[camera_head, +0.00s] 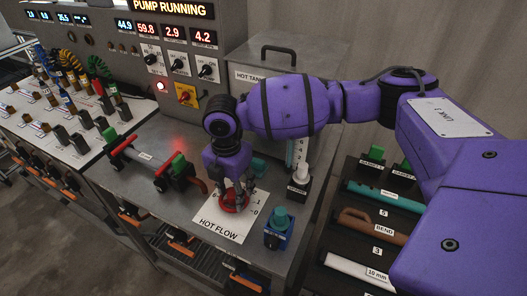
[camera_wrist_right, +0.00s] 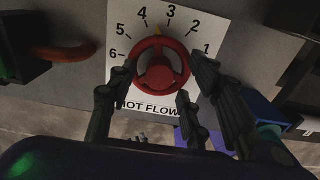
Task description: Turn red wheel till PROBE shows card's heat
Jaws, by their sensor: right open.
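The red wheel (camera_head: 231,206) sits on a white plate (camera_head: 207,221) marked HOT FLOW on the grey bench top. In the right wrist view the wheel (camera_wrist_right: 160,72) has a yellow mark pointing between 3 and 4 on the printed scale. My right gripper (camera_head: 236,191) comes down over the wheel from above. In the wrist view its dark fingers (camera_wrist_right: 165,78) are spread around the wheel's rim, open; I cannot tell whether they touch it. I see no readable heat card. My left gripper is not in view.
A blue block with a teal knob (camera_head: 279,230) stands right of the plate. A white-topped black fitting (camera_head: 299,182) stands behind it. A pipe piece with green-and-black clamps (camera_head: 146,160) lies left. The panel reads PUMP RUNNING (camera_head: 171,7). A rack of pipes (camera_head: 372,222) stands right.

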